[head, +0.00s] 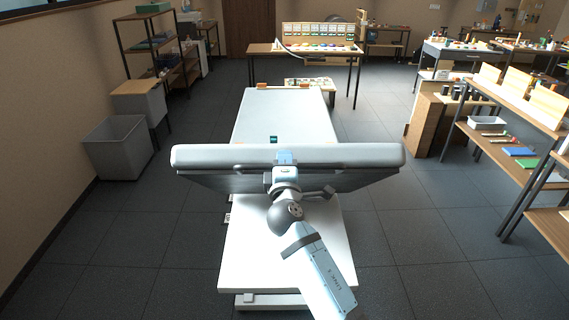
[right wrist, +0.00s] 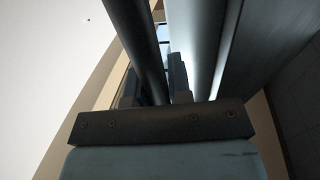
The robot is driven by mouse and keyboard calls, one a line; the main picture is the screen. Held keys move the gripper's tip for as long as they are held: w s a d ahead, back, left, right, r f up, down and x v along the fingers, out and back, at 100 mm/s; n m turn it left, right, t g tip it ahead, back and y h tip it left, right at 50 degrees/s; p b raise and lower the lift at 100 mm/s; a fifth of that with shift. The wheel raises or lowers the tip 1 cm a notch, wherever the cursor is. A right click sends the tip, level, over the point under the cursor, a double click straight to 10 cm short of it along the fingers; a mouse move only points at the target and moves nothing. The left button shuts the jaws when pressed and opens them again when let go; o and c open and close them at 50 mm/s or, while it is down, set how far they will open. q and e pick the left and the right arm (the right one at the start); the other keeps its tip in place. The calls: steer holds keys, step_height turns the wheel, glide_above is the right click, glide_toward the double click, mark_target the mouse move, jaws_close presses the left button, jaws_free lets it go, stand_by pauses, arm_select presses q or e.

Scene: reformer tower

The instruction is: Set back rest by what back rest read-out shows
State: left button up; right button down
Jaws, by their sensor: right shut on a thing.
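The back rest (head: 360,155) is a wide, pale grey padded panel. It stands tilted up across the white bed (head: 285,115), its dark underside facing me. My right gripper (head: 285,158) is at the middle of its near side. In the right wrist view its fingers (right wrist: 154,90) are closed around a dark bar (right wrist: 143,45) that seems to belong to the back rest. A small dark-green block (head: 273,139) shows just above the panel's top edge; it may be the read-out, but no figure can be read. My left gripper is not in view.
A grey bin (head: 118,147) stands at the left by the wall. A shelf unit (head: 510,100) with a tray and tools stands at the right. A table (head: 305,50) with a coloured board is behind the bed. The floor on both sides is clear.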

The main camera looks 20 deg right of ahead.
steer(key=shift+s+a+f+b, duration=0.15)
steer(key=shift+s+f+b, duration=0.35)
steer(key=shift+f, duration=0.25)
steer(key=shift+r, duration=0.1)
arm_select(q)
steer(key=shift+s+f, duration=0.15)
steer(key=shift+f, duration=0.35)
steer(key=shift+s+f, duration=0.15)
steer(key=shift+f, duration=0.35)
arm_select(e)
steer(key=c, duration=1.1)
jaws_free()
steer(key=shift+w, duration=0.1)
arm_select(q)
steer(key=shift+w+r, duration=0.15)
arm_select(e)
steer(key=shift+o, duration=0.2)
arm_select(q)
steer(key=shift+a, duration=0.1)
